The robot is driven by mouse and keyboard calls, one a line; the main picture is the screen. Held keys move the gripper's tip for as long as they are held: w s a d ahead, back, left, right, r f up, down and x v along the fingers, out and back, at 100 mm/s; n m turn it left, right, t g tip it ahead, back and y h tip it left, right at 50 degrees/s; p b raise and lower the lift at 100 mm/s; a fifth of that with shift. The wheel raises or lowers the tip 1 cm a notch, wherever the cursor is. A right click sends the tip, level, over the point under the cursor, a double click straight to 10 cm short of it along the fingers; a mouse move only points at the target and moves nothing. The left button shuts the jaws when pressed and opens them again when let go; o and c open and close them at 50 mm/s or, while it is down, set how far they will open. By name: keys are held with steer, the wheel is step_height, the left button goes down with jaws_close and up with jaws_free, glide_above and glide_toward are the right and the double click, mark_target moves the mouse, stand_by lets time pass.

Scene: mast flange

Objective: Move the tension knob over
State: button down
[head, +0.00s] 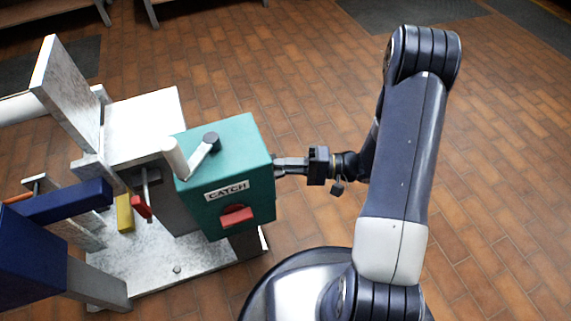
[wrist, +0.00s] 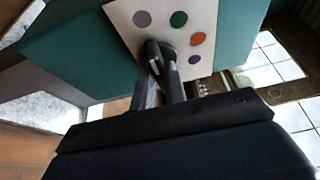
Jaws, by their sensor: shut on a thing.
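The tension knob (wrist: 157,54) is a small black knob on a white dial plate (wrist: 122,18) on the side of a teal box. Around it on the plate are a grey dot (wrist: 142,19), a green dot (wrist: 178,19), an orange dot (wrist: 198,39) and a purple dot (wrist: 194,59). My gripper (wrist: 160,70) is shut on the knob, with its fingers at the knob's sides. I cannot tell which dot the knob points to. In the head view my gripper (head: 280,166) meets the right side of the teal box (head: 236,160); the knob is hidden there.
The box bears a CATCH label (head: 227,191), a red tab (head: 237,216) and a grey crank (head: 201,157). A pale metal bench (head: 150,262) with blue, yellow and red parts lies to the left. The tiled floor (head: 500,180) to the right is clear.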

steer(key=shift+r, duration=0.1)
steer(key=shift+w+a+r+m+g+h+p, duration=0.1)
steer(key=shift+m+g+h+p, duration=0.65)
steer(key=shift+m+p, duration=1.2)
steer(key=shift+w+d+r+m+g+h+p, duration=0.15)
steer(key=shift+m+g+h+p, duration=0.6)
steer(key=shift+m+p, duration=1.15)
steer(key=shift+w+a+r+m+g+h+p, duration=0.15)
steer(key=shift+m+g+h+p, duration=0.6)
steer(key=shift+m+p, duration=1.2)
steer(key=shift+f, duration=0.1)
steer(key=c, duration=1.4)
jaws_free()
steer(key=shift+c, duration=0.2)
